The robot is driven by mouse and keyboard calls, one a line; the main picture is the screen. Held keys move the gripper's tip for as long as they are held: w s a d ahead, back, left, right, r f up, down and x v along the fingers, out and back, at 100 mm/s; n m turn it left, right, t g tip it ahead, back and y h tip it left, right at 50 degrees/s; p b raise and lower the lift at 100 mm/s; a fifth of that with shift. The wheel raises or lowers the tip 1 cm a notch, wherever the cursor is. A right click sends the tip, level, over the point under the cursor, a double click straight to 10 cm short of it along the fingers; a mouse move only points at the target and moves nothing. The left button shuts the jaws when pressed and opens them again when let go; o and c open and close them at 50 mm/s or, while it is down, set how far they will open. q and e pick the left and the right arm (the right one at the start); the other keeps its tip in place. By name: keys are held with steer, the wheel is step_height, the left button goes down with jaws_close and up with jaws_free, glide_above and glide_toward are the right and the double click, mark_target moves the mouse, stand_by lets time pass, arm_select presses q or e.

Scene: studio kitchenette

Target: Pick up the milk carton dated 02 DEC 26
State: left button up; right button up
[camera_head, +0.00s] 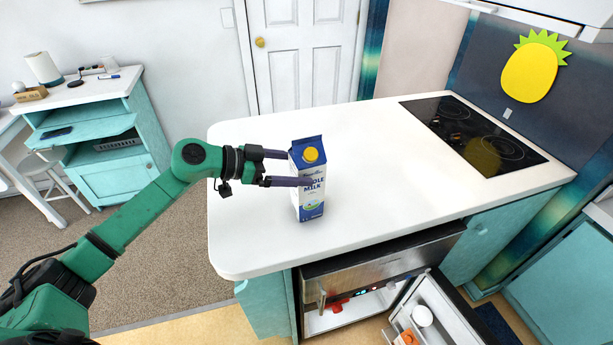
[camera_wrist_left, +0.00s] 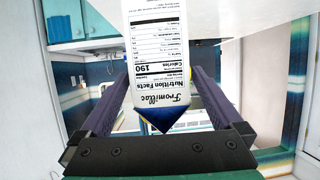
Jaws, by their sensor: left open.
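A blue and white milk carton (camera_head: 310,190) with a yellow cap stands upright on the white counter (camera_head: 380,170) in the head view. Its front reads "WHOLE MILK"; I cannot read a date on it. My left gripper (camera_head: 299,168) is open at the carton's upper part, one purple finger in front and the other partly hidden behind it. In the left wrist view the carton (camera_wrist_left: 162,60) appears upside down between the two fingers, with its nutrition panel facing the camera. Whether either finger touches it I cannot tell. My right gripper is not in view.
A black cooktop (camera_head: 472,134) is set in the counter at the right. Below the front edge, an open fridge (camera_head: 372,296) has its door (camera_head: 440,312) swung out, with items inside. A teal desk (camera_head: 100,130) stands at the left. The counter around the carton is clear.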

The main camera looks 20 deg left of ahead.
arm_select(q)
steer(key=x, duration=0.3)
steer(key=shift+r+p, duration=0.2)
steer(key=shift+p, duration=0.2)
steer(key=shift+w+d+f, duration=0.2)
steer(key=shift+d+f, duration=0.05)
steer(key=shift+f, duration=0.05)
steer(key=shift+a, duration=0.1)
jaws_close()
steer(key=shift+r, duration=0.2)
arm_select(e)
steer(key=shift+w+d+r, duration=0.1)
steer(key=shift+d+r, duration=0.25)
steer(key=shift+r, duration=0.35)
